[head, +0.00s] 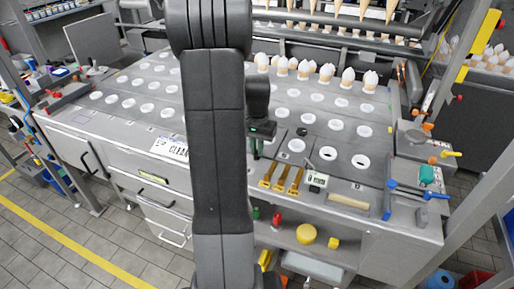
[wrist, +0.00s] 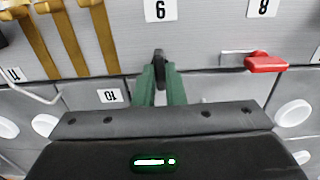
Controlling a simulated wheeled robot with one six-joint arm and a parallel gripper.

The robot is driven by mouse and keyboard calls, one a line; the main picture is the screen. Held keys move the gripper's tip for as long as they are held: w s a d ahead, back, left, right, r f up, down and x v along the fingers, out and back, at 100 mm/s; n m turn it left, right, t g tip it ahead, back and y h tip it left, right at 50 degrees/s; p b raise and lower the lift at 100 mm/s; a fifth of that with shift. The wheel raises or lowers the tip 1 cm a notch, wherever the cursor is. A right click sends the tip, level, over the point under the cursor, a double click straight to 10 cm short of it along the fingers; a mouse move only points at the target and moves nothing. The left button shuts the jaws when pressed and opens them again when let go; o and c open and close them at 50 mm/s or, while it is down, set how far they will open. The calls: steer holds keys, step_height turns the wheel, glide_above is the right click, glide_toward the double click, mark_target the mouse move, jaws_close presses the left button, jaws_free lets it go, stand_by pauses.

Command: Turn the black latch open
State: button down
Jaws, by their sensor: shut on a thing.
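The black latch (wrist: 158,56) shows in the wrist view as a small dark upright piece at the seam of the grey panels, below a number card. My gripper (wrist: 161,88) has two green fingers, closed together on the black latch from below in the picture. The fingers hide the lower part of the latch. In the head view my gripper (head: 255,152) is at the grey worktop, left of the ochre bars. My arm covers much of the middle there, and I cannot make out the latch.
Ochre bars (wrist: 68,38) lie left of the latch, and a red-handled latch (wrist: 265,63) is to its right. A wire handle (wrist: 35,94) is at far left.

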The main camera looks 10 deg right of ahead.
steer(key=shift+n, duration=0.3)
steer(key=n, duration=0.4)
steer(key=n+b, duration=0.1)
steer(key=n, duration=0.7)
steer(key=shift+n, duration=0.4)
steer(key=shift+r+n, duration=0.1)
steer(key=shift+n, duration=1.8)
steer(key=c, duration=1.5)
jaws_free()
